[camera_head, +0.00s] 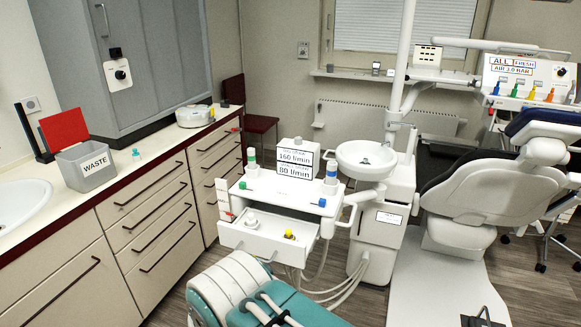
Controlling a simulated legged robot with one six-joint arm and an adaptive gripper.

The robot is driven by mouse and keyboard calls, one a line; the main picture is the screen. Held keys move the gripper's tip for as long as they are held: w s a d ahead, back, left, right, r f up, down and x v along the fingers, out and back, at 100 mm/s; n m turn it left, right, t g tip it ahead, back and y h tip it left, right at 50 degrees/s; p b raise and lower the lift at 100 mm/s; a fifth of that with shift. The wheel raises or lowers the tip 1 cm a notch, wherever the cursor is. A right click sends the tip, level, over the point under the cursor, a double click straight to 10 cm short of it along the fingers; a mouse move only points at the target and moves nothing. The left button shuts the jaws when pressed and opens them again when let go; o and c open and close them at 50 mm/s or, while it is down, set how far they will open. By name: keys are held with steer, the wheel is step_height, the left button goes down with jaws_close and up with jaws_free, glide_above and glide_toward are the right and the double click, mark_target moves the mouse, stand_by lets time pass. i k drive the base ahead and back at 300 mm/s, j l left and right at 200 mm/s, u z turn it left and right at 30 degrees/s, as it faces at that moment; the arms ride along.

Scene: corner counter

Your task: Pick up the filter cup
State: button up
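I cannot tell for certain which object is the filter cup. A small white round piece (251,222) lies at the left in the open drawer (262,243) of the white cart. A small yellow and dark piece (290,235) lies farther right in that drawer. A small teal and clear piece (136,154) stands on the left counter, right of the waste bin. My gripper cannot be made out in this view.
The waste bin (86,168) has its red lid raised on the counter (135,165). The cart top (270,188) carries bottles and a labelled box. A dental chair (480,195) stands at right, beyond a basin (366,158).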

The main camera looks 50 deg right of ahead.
mark_target(288, 235)
steer(key=l+z, duration=0.15)
steer(key=z, duration=1.1)
steer(key=i+l+u, duration=0.1)
steer(key=i, duration=0.25)
steer(key=i+l+u, duration=0.1)
steer(key=i+l, duration=0.15)
steer(key=i, duration=0.15)
